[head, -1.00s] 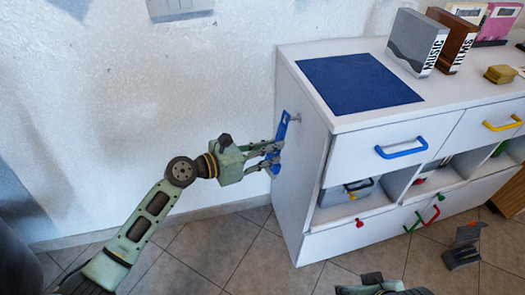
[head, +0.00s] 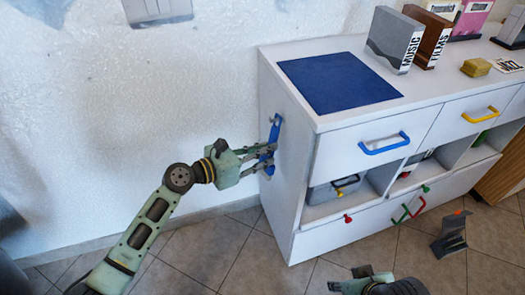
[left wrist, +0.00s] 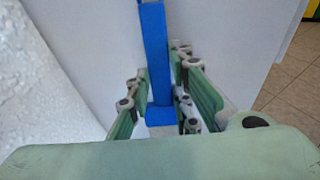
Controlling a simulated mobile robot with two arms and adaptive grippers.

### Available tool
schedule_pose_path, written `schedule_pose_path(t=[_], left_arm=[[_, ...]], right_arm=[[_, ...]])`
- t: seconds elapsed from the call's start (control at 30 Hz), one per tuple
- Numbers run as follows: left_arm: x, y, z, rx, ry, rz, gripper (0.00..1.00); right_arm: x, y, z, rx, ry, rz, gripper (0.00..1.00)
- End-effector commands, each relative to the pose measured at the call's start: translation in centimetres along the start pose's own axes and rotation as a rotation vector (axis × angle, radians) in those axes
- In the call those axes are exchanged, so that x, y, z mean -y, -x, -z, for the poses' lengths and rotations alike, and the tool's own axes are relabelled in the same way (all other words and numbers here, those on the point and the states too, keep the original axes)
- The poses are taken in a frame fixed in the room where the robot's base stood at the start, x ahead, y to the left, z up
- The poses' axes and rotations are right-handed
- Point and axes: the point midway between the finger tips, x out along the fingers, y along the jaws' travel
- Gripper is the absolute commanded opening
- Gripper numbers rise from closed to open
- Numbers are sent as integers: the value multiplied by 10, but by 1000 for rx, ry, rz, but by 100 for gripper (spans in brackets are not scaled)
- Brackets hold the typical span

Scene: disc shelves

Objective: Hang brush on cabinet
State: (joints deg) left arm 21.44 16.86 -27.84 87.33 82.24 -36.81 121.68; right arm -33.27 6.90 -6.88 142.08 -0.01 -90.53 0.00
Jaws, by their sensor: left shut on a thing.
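The blue brush (head: 274,137) is upright in my left gripper (head: 268,158), close against the cabinet's left side panel. The cabinet (head: 294,150) is white. In the left wrist view, the brush (left wrist: 155,55) rises between the two fingers, which are shut on its lower part. A small pale peg (head: 271,119) shows by the brush's top end; I cannot tell whether the brush is on it. Only a green piece of my right arm (head: 366,281) shows at the bottom edge; its fingers cannot be made out.
A blue mat (head: 337,82), boxes marked MUSIC (head: 394,40) and FILMS (head: 428,38) and a yellow block (head: 476,67) are on the cabinet top. A blue drawer handle (head: 384,145) juts from its front. A dark grey angular object (head: 450,240) is at lower right.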

Motion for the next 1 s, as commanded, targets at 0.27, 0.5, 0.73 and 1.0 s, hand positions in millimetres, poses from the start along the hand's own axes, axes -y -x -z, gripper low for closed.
schedule_pose_path(t=[0.27, 0.5, 0.73, 1.0], left_arm=[[0, 0, 0, 0, 0, 0, 26], [0, 0, 0, 0, -1, 0, 42], [0, 1, 0, 0, 0, 0, 42], [0, 34, 1, -3, -2, -1, 42]], right_arm=[[0, 0, 0, 0, 0, 0, 40], [0, 0, 0, -1, 0, 0, 40], [0, 0, 2, -5, -2, 0, 40], [0, 0, 1, -3, -1, 0, 40]])
